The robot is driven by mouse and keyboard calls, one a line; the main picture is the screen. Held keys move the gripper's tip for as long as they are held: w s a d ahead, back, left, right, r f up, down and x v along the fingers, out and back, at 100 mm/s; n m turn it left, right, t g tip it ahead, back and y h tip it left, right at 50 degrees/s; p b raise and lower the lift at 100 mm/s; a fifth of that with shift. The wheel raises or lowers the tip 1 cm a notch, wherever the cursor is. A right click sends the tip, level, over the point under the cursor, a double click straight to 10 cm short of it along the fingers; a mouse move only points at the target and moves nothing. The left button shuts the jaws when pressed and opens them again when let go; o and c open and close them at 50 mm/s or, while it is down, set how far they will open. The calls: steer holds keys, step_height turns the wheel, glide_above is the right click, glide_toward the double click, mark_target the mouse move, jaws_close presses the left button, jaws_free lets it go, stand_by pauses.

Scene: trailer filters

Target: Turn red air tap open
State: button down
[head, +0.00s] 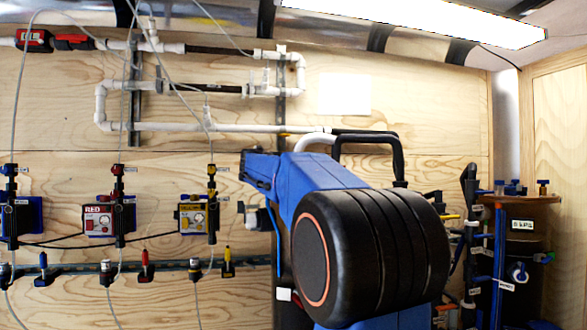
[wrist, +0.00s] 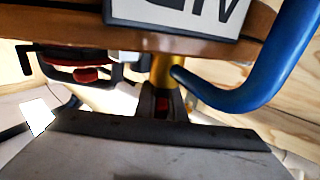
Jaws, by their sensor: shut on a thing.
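In the wrist view my gripper (wrist: 163,108) is shut on a small red piece (wrist: 162,104), which looks like the handle of the red air tap. Only a little of it shows between the fingers, so I cannot tell its angle. A gold-coloured cylindrical fitting (wrist: 168,73) is right above the fingertips, under a brown rounded edge. In the head view my gripper is hidden behind my blue and black arm. There, a red tap (head: 145,262) hangs on the black rail, left of my arm and apart from it.
A thick blue pipe (wrist: 270,80) curves close on the right in the wrist view. A black bracket with red parts (wrist: 80,68) is at the left. In the head view, RED (head: 97,220) and yellow regulators (head: 193,216) line the wooden wall. A brown-topped stand (head: 515,200) is at right.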

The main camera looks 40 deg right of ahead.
steer(key=shift+w+a+n+t+y, duration=0.1)
steer(key=shift+w+n+t+y, duration=0.1)
steer(key=shift+n+t+y, duration=0.55)
steer(key=shift+w+a+n+t+y, duration=0.1)
steer(key=shift+w+n+t+y, duration=0.15)
steer(key=shift+n+t, duration=0.5)
steer(key=shift+w+a+f+n+t+y, duration=0.15)
steer(key=shift+n+t+y, duration=0.2)
steer(key=shift+t+y, duration=0.2)
steer(key=shift+w+a+f+n+t+y, duration=0.15)
steer(key=shift+n+t+y, duration=0.25)
steer(key=shift+t, duration=0.25)
steer(key=shift+a+r+n+t+y, duration=0.1)
steer(key=shift+r+n+t+y, duration=0.15)
steer(key=shift+r+t+y, duration=0.15)
steer(key=c, duration=1.8)
jaws_free()
steer(key=shift+c, duration=0.2)
steer(key=v, duration=1.7)
steer(key=shift+s+a+f, duration=0.1)
steer(key=shift+f, duration=0.05)
